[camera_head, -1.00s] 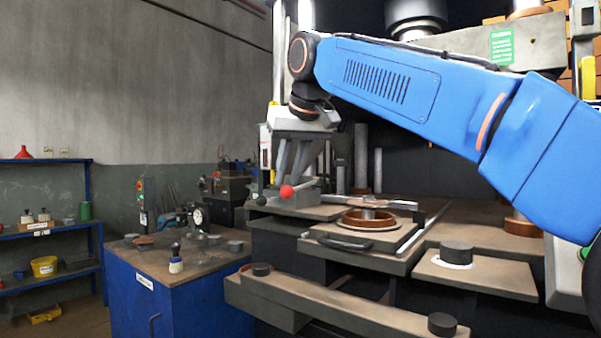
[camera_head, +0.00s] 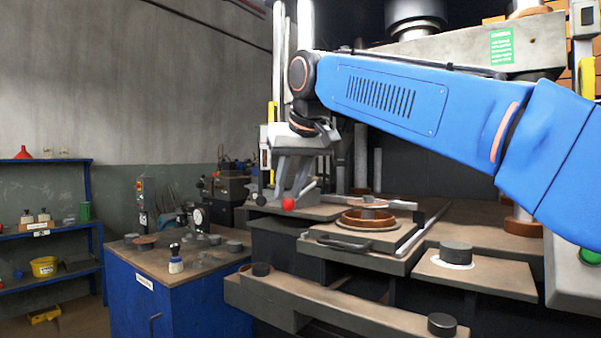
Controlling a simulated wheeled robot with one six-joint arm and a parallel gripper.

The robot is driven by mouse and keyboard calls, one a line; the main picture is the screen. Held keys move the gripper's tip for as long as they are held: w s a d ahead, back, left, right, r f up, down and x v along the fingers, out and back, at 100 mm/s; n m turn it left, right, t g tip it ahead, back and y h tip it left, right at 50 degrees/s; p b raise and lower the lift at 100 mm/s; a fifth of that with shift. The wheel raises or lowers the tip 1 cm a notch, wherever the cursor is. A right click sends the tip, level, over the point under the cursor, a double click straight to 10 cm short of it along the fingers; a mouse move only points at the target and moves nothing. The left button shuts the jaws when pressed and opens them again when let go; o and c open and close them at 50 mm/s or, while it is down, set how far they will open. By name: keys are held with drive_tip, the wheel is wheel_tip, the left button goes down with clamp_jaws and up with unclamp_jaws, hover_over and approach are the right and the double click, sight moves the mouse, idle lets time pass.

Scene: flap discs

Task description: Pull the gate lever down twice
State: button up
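The gate lever has a red ball knob (camera_head: 288,203) on a thin rod, at the left end of the press bed, and the rod slopes down to the knob. My gripper (camera_head: 291,192) points downward with its two grey fingers at the lever, just above and beside the red knob. A gap shows between the fingers. They overlap the rod in the picture, so I cannot tell whether they grip it or only touch it.
A black knob (camera_head: 261,200) sits just left of the lever. A drawer plate with a copper-coloured ring (camera_head: 366,220) is to the right. A blue cabinet (camera_head: 180,300) with small items stands at the left. A front rail (camera_head: 340,306) crosses below.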

wheel_tip(320, 180, up, 10)
drive_tip(key=shift+f, duration=0.2)
idle(0.9)
idle(0.7)
